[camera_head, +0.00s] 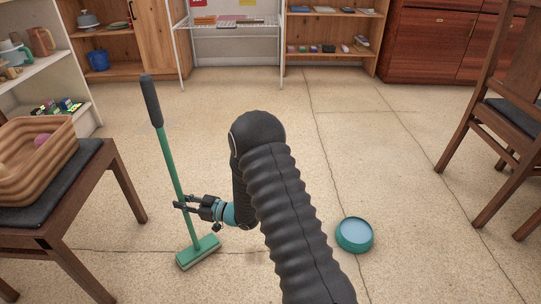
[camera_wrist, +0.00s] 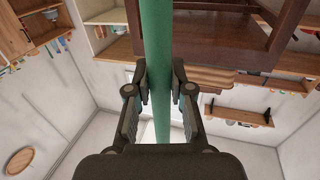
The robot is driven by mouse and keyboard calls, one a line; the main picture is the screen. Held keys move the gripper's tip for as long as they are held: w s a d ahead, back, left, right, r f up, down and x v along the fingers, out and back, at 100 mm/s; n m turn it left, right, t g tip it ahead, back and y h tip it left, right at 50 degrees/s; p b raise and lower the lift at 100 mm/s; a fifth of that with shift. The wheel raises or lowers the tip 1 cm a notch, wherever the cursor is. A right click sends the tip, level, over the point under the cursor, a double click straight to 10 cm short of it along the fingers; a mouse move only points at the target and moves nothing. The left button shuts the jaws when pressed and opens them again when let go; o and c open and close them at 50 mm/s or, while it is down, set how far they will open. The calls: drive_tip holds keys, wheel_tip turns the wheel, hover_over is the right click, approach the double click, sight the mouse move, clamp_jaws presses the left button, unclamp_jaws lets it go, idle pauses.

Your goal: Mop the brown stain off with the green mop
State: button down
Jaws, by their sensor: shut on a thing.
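The green mop (camera_head: 176,170) stands nearly upright, tilted a little, with a black grip at its top and a flat green head (camera_head: 198,252) at the floor. My gripper (camera_head: 182,203) is shut around the lower part of the green handle. In the wrist view the green handle (camera_wrist: 157,60) passes between the two fingers of my gripper (camera_wrist: 160,88).
A teal bowl (camera_head: 354,235) sits on the floor right of my arm. A chair with a basket (camera_head: 38,160) stands close left of the mop. Another chair (camera_head: 505,115) stands at the right. Shelves (camera_head: 330,30) line the back. The middle floor is clear.

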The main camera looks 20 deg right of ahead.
wheel_tip(320, 180, up, 8)
drive_tip(key=a+p, duration=0.2)
drive_tip(key=p, duration=0.1)
drive_tip(key=shift+w+a, duration=0.25)
drive_tip(key=shift+w, duration=0.1)
idle(0.3)
idle(0.8)
